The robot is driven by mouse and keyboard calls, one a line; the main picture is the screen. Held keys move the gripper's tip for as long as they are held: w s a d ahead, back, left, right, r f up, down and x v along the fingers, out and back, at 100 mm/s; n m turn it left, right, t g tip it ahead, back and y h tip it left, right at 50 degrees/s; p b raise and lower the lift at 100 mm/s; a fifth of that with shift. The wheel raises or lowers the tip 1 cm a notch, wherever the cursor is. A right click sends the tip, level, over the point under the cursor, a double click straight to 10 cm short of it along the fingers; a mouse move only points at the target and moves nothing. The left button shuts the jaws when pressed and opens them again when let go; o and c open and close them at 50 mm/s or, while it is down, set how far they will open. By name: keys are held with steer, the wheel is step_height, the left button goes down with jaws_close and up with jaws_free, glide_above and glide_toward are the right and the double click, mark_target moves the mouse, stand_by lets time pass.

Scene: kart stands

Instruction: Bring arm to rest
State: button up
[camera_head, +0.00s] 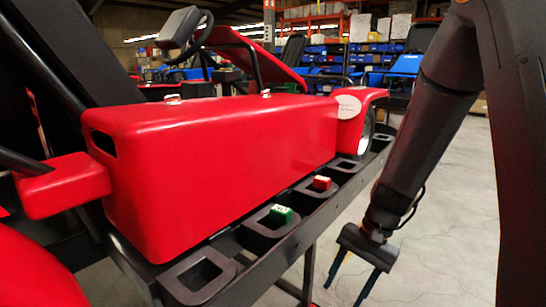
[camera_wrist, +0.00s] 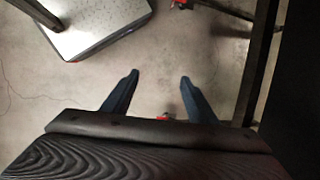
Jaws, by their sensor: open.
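My gripper (camera_head: 351,282) hangs at the lower right in the head view, with its blue fingers pointing down. My dark arm comes down from the upper right in the head view, to the right of the black rail.
A red kart body (camera_head: 220,160) fills the left and middle. A black rail with square pockets (camera_head: 195,277) runs along its side. A green block (camera_head: 281,214) and a red block (camera_head: 321,183) sit in pockets. Concrete floor (camera_head: 450,220) is clear at right.

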steer(key=s+d+r+n+t+h+p, duration=0.1)
steer(key=s+r+n+h+p, duration=0.3)
steer(key=s+r, duration=0.9)
steer(key=shift+s+d+r+n+p, duration=0.25)
steer(key=shift+d+r+n+p, duration=0.2)
steer(key=shift+r+n+p, duration=1.8)
